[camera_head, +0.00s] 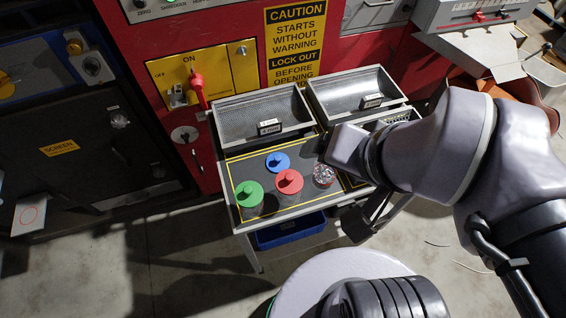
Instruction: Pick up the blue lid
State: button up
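The blue lid (278,163) is a round disc with a small knob. It appears to lie flat on the grey worktop, behind and between the green lid (249,190) and the red lid (289,180), which sit on jars. A clear jar (323,175) without a lid stands to the right of the red one and holds shiny scrap. My arm reaches in from the right. My gripper (364,220) shows only as a dark part below the wrist, right of the jars and apart from the blue lid. Its fingers cannot be made out.
Two mesh-bottomed trays (262,111) (352,88) with labels stand behind the lids. Yellow lines edge the worktop (232,157). A blue bin (290,232) sits under the front. A red machine panel with a red handle (197,88) rises behind. Worktop left of the blue lid is clear.

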aim_at(277, 162)
jog(key=j+z, duration=0.25)
jog(key=z, duration=0.15)
jog(key=j+z, duration=0.5)
jog(key=z, duration=0.25)
jog(key=k, duration=0.05)
